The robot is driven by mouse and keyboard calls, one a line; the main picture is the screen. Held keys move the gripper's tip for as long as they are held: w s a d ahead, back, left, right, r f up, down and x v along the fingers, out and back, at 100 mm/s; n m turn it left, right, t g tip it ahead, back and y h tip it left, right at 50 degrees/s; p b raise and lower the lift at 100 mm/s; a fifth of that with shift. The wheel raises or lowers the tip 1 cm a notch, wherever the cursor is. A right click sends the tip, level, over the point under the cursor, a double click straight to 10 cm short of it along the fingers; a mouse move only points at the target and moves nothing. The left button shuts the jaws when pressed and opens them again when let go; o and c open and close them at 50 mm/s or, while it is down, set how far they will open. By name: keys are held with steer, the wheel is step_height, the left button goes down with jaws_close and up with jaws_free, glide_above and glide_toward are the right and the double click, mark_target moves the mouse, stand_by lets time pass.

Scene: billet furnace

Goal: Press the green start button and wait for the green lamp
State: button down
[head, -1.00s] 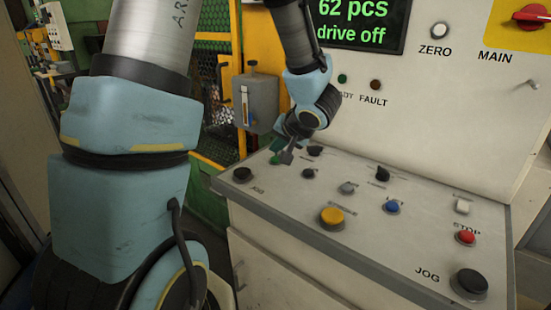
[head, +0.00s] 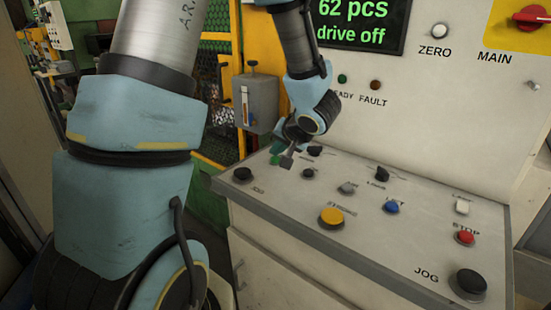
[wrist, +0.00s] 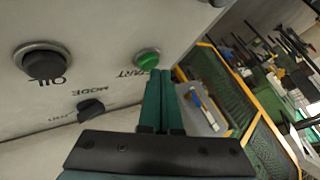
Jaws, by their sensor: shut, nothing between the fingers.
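The green start button (wrist: 147,58) sits on the sloped panel, partly beside the word START in the wrist view. My gripper (wrist: 163,74) is shut and empty. Its teal fingertips are just below and right of the button in that view; I cannot tell whether they touch it. In the head view my gripper (head: 277,158) is low over the panel's far left part, and it mostly hides the button there. The green READY lamp (head: 342,79) on the upright face looks dark. The display (head: 356,24) reads "62 pcs" and "drive off".
The sloped panel (head: 290,212) carries several other controls, including a black OIL button (wrist: 45,63), a MODE knob (wrist: 90,108), a yellow button (head: 332,217) and a red STOP button (head: 465,237). A grey box (head: 256,102) stands behind my gripper.

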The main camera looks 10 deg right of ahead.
mark_target(276, 160)
steer(key=shift+f, duration=0.4)
stand_by(0.3)
steer(key=shift+r, duration=0.1)
steer(key=shift+r+p, duration=0.75)
steer(key=shift+p, duration=0.5)
step_height(276, 160, up, 5)
steer(key=p, duration=0.6)
steer(key=shift+r+p, duration=0.1)
steer(key=shift+p, duration=0.2)
steer(key=shift+w, duration=0.1)
